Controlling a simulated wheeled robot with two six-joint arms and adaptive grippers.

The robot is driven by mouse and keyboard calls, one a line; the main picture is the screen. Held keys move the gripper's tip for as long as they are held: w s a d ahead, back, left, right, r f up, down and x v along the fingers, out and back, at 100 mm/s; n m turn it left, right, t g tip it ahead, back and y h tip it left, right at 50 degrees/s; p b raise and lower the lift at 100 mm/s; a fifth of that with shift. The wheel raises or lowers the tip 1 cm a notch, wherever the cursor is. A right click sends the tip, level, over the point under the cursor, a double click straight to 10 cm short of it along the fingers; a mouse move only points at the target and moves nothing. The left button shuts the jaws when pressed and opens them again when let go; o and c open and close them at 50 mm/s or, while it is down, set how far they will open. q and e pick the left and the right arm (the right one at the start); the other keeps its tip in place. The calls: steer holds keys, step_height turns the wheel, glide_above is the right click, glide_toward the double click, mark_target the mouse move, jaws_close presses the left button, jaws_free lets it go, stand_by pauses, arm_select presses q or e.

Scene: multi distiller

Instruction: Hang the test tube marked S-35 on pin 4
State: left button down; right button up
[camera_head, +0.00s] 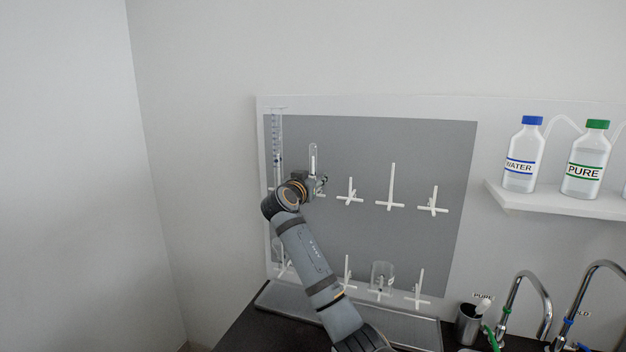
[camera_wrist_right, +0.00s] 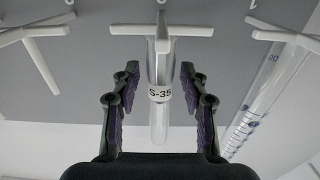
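The clear test tube marked S-35 (camera_wrist_right: 160,120) sits over a white pin (camera_wrist_right: 161,30) with cross arms. In the head view this tube (camera_head: 313,158) stands upright, closed end up, in the upper row of the grey pegboard (camera_head: 335,240). My right gripper (camera_head: 319,184) is at the lower part of the tube. In the right wrist view its two fingers (camera_wrist_right: 159,82) are apart, one on each side of the tube, with gaps on both sides. Pin numbers are too cut off or small to read. My left gripper is not in view.
A tall graduated cylinder (camera_head: 277,145) hangs just left of the tube. Bare pins (camera_head: 391,190) stand to the right. A beaker (camera_head: 382,275) hangs in the lower row. A shelf (camera_head: 560,202) holds WATER and PURE bottles; taps stand at the lower right.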

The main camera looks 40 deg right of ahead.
jaws_close()
step_height(320, 180, up, 13)
steer(key=p, duration=0.7)
stand_by(0.3)
steer(key=shift+s+a+f, duration=0.1)
steer(key=shift+a+f, duration=0.05)
steer(key=shift+a, duration=0.15)
steer(key=b+v, duration=2.1)
steer(key=v, duration=0.8)
steer(key=shift+s+b, duration=0.2)
steer(key=shift+b, duration=0.1)
